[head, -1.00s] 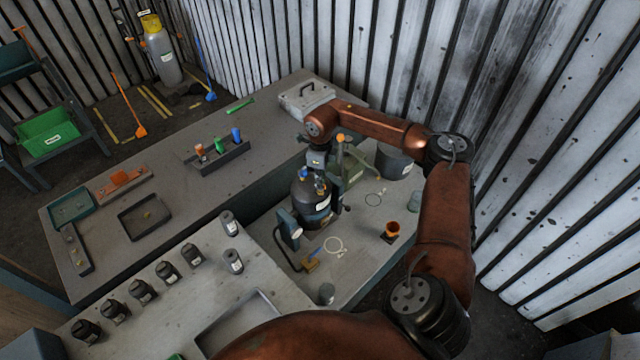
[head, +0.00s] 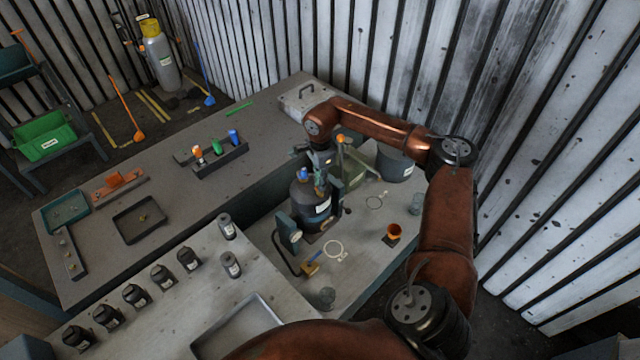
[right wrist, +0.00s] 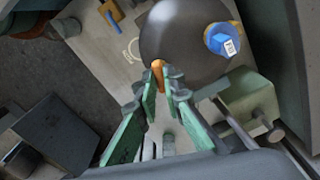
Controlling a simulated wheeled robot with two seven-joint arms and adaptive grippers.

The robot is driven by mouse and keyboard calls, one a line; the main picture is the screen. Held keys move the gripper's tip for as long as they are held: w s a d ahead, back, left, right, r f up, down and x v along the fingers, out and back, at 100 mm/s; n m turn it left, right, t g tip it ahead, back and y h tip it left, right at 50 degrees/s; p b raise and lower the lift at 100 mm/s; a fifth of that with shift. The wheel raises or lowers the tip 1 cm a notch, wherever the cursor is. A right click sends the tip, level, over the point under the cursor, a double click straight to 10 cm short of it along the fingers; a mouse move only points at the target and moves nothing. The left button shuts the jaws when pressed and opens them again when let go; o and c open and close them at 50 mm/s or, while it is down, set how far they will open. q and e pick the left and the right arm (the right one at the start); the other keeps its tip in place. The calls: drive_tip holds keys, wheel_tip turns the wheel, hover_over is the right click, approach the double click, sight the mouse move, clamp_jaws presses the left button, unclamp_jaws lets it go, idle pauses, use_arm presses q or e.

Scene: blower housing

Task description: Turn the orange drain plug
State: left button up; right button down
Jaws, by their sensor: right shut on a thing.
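The blower housing (head: 311,205) is a dark rounded body with a white label, standing on the right-hand bench. A blue cap (right wrist: 222,40) with a white tag sits on its top; the cap also shows in the head view (head: 303,174). In the right wrist view the orange drain plug (right wrist: 158,70) is a small orange piece at the housing's edge. My right gripper (right wrist: 165,92) has its green fingers shut on it; the fingers hide part of the plug. In the head view my right gripper (head: 322,167) points down over the housing's top. My left gripper is not in view.
A green fixture with an orange knob (head: 341,139) stands just behind the housing. An orange cup (head: 393,232) and a grey bucket (head: 394,165) are to the right. The bench between is mostly clear.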

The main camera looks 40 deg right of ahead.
drive_tip(key=shift+r+n, duration=0.1)
drive_tip(key=shift+n, duration=0.3)
drive_tip(key=c, duration=2)
unclamp_jaws()
drive_tip(key=shift+c, duration=0.2)
wheel_tip(320, 180, up, 12)
